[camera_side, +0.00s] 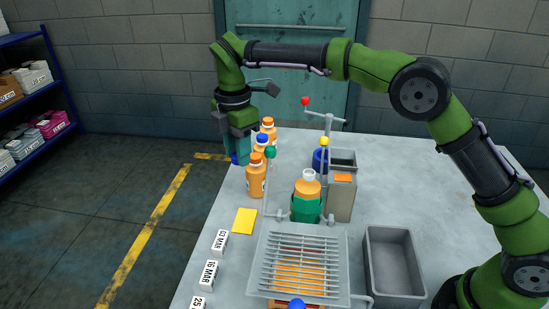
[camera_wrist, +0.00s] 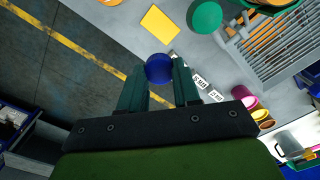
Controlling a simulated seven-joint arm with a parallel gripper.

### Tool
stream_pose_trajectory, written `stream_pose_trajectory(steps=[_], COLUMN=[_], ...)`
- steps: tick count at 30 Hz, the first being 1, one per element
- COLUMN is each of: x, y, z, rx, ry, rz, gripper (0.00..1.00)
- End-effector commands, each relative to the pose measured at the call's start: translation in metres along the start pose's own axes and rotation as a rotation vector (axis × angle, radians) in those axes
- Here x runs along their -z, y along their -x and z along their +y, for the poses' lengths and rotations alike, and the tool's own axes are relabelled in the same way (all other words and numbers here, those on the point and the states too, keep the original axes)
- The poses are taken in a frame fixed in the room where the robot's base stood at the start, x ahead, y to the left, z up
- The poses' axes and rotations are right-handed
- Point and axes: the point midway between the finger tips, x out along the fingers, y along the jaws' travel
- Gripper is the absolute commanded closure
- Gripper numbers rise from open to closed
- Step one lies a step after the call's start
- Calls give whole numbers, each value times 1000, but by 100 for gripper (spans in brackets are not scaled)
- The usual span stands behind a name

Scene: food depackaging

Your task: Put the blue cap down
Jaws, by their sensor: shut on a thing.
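My gripper (camera_side: 238,150) points down at the far left of the table, beside the bottles. It is shut on the blue cap (camera_side: 235,159), which shows low between the fingers. In the wrist view the blue cap (camera_wrist: 159,68) is round and sits between the two fingertips (camera_wrist: 158,75). Behind it are the table's edge and the floor. The cap appears to be held in the air; its exact height is hard to tell. An orange bottle (camera_side: 308,187) with a bare white neck stands in a green holder (camera_side: 306,209).
Several capped orange bottles (camera_side: 256,180) stand just right of my gripper. A yellow sheet (camera_side: 244,221) and date cards (camera_side: 210,273) lie along the left side.

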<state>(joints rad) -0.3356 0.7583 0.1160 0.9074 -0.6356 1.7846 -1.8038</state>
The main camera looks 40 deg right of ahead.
Motion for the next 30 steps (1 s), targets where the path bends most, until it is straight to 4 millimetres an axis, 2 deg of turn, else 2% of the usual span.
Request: stream_pose_trajectory(steps=[5, 12, 15, 18, 23, 30], x=[1, 1, 1, 1, 1, 1], y=[-31, -95, -116, -130, -142, -177], z=[-3, -3, -2, -2, -2, -2], rx=[6, 6, 4, 2, 1, 2], ry=[11, 7, 7, 7, 6, 7], rz=[-1, 0, 0, 0, 0, 0], gripper=[96, 96, 96, 96, 96, 96])
